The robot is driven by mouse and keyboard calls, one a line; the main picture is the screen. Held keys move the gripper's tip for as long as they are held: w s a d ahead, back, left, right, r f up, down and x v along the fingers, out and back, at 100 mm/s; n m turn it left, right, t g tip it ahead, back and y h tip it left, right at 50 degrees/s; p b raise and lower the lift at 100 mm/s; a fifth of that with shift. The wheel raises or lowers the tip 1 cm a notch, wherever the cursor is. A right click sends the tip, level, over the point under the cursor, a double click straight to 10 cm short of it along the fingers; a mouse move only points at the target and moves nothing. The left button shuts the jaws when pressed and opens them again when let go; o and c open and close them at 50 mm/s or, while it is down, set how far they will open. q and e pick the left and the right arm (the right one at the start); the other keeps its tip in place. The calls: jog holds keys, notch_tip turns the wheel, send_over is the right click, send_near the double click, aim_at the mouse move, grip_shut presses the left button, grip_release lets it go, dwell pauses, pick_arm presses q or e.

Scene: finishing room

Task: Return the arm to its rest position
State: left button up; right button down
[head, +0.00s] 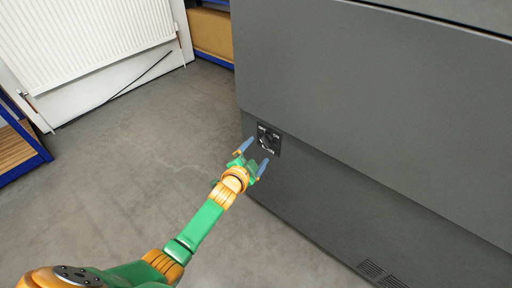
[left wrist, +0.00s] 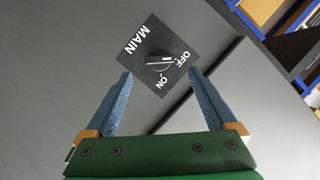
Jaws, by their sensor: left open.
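My left arm (head: 205,222), green and orange, reaches up from the bottom left in the head view. My left gripper (head: 256,155) is open and empty, with its blue fingers just in front of a black switch plate (head: 276,141) on the grey machine. In the left wrist view, the gripper (left wrist: 158,92) has its fingers apart, below and either side of a rotary knob (left wrist: 158,62). The plate is marked MAIN, OFF and ON. The knob's pointer looks turned toward OFF. The fingers appear apart from the knob. My right gripper is not in view.
The large grey machine (head: 380,110) fills the right side, with a vent (head: 382,272) low down. A white radiator (head: 95,40) is on the wall at top left. Blue-framed shelving (head: 22,150) stands at the left edge. The grey floor (head: 130,150) between is clear.

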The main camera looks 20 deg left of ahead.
pick_arm(q)
jog(key=shift+s, duration=0.3)
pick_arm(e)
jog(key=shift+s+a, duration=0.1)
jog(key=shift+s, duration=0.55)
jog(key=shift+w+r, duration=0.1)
